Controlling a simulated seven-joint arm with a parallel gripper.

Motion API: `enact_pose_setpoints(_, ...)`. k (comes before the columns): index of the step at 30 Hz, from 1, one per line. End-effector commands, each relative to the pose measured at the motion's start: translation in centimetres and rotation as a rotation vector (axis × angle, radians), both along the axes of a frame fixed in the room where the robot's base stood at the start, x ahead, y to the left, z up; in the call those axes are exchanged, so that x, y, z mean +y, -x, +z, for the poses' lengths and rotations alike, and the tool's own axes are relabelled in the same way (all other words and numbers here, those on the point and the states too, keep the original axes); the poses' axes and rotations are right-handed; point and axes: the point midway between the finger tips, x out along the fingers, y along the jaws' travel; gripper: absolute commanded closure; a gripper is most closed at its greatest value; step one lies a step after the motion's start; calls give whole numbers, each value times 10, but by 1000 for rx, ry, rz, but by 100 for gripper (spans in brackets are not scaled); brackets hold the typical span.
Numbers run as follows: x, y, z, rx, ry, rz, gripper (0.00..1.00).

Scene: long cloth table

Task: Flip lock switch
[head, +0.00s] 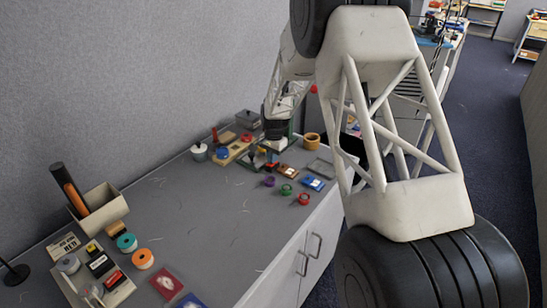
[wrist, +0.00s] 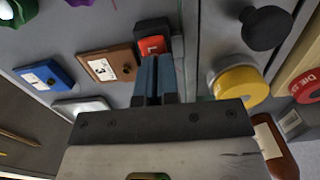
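In the wrist view, a red switch (wrist: 152,45) with a small white mark sits in a black housing (wrist: 150,26). I take it to be the lock switch; the mark is too small to read. My gripper (wrist: 157,62) points at it with both dark blue fingers side by side and shut. The fingertips overlap the lower edge of the red part; I cannot tell whether they touch. Nothing shows between the fingers. In the head view my gripper (head: 268,158) is low over the far part of the table, and the switch is hard to make out there.
In the wrist view, a brown block (wrist: 112,66) and a blue block (wrist: 45,75) lie left of my gripper. A yellow round knob (wrist: 238,86) and a black knob (wrist: 264,28) are to the right. The grey table (head: 210,215) is clear in its middle.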

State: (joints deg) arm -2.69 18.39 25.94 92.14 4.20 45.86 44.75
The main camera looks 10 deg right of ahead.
Motion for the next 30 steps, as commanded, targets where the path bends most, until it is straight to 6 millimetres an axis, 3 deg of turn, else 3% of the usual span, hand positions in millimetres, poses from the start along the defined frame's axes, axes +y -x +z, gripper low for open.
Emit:
enact_pose_setpoints(1, 4, 11, -17, 29, -1, 2, 100)
enact_pose_setpoints(14, 3, 9, -2, 24, -2, 2, 100)
enact_pose_setpoints(30, -4, -3, 91, 1, -1, 0, 100)
